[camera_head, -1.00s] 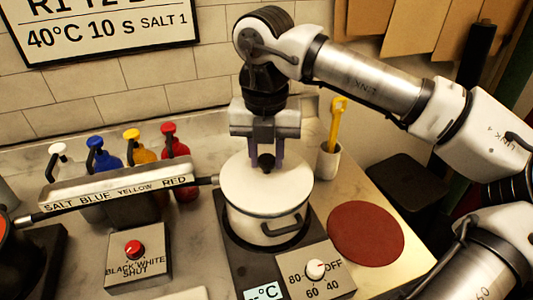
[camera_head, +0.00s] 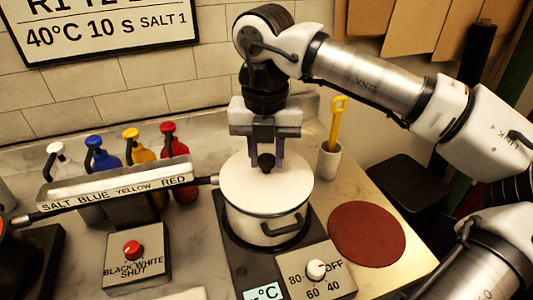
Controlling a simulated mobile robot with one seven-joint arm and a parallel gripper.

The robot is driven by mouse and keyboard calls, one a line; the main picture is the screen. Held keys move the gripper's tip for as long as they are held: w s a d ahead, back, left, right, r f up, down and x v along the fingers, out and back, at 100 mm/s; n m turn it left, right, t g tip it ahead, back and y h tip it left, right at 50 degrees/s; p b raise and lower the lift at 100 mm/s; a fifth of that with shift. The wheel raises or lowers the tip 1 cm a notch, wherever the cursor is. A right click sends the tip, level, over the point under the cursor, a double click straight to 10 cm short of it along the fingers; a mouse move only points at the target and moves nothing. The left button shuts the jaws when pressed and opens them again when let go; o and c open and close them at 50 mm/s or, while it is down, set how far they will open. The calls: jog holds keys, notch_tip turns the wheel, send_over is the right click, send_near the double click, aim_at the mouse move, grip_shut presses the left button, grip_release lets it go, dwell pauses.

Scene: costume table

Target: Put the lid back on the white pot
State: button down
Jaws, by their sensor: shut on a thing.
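The white pot (camera_head: 258,224) stands on the dark hot plate (camera_head: 232,245), with a dark handle at its front. The white lid (camera_head: 275,190) lies over the pot's top and looks level, with its rim in line with the pot's rim. Whether it is fully seated all around cannot be told from this one view. My gripper (camera_head: 267,162) points down above the lid and is shut on the lid's dark knob (camera_head: 267,167). The pot's inside is hidden by the lid.
A round red-brown mat (camera_head: 367,234) lies bare at right. A cup with a yellow tool (camera_head: 328,160) stands behind it. A labelled bar (camera_head: 117,188) reaches to the pot's left side, before several coloured bottles (camera_head: 175,160). A knob box (camera_head: 317,271) and a red-button box (camera_head: 134,258) stand in front.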

jog(key=c, duration=0.5)
grip_release()
jog(key=shift+r+p, duration=2.15)
jog(key=shift+r, duration=1.4)
jog(key=shift+c, duration=0.3)
grip_shut()
